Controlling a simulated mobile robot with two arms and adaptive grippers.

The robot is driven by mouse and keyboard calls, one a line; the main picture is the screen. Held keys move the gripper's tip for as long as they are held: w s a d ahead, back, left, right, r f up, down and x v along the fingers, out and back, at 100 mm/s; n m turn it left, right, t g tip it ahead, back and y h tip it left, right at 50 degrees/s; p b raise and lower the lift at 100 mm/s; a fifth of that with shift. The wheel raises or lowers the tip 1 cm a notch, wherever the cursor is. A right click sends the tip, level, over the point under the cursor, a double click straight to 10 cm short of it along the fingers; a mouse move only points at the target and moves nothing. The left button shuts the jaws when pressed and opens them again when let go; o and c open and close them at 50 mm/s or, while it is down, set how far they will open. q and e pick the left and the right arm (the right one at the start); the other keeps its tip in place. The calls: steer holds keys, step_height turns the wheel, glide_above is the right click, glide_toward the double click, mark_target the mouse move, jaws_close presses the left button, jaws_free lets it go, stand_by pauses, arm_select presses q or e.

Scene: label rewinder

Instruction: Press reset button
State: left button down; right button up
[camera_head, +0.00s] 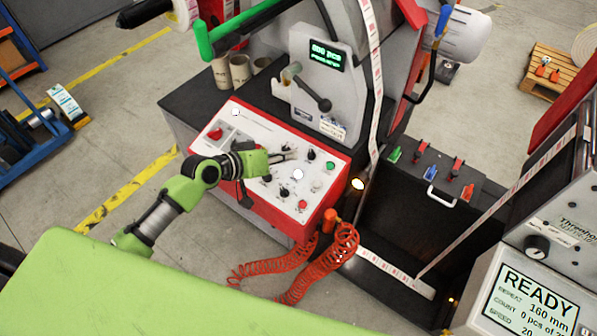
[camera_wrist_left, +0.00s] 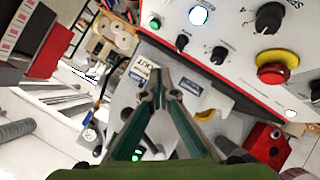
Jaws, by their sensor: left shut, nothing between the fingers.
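The control panel (camera_head: 262,135) is a white plate in a red frame on the machine. It carries a bright white round button (camera_head: 298,174), a green button (camera_head: 330,165), a red button (camera_head: 302,204) and several black knobs. I cannot read which one is labelled reset. My left gripper (camera_head: 292,154) is shut and empty over the panel, with its fingertips up and left of the white button. In the left wrist view, the closed fingertips (camera_wrist_left: 164,76) show below the lit white button (camera_wrist_left: 198,15) and a green button (camera_wrist_left: 155,22). Contact with the panel cannot be told.
A red-and-yellow stop button (camera_wrist_left: 272,70) and black knobs stick up from the panel. A lever (camera_head: 314,94) stands behind it under a green display (camera_head: 327,56). A coiled orange hose (camera_head: 330,250) hangs in front. A label strip (camera_head: 374,90) runs down at the right.

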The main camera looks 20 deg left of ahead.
arm_select(q)
steer(key=shift+a+f, duration=0.15)
steer(key=shift+f, duration=0.05)
steer(key=b, duration=0.7)
glide_above(298, 174)
steer(key=s+a, duration=0.1)
steer(key=s, duration=0.1)
step_height(298, 174, down, 7)
steer(key=shift+w+a, duration=0.1)
steer(key=shift+w, duration=0.05)
steer(key=shift+w+f+b, duration=0.25)
steer(key=shift+f+b, duration=0.4)
steer(key=shift+w+f, duration=0.1)
steer(key=shift+f, duration=0.25)
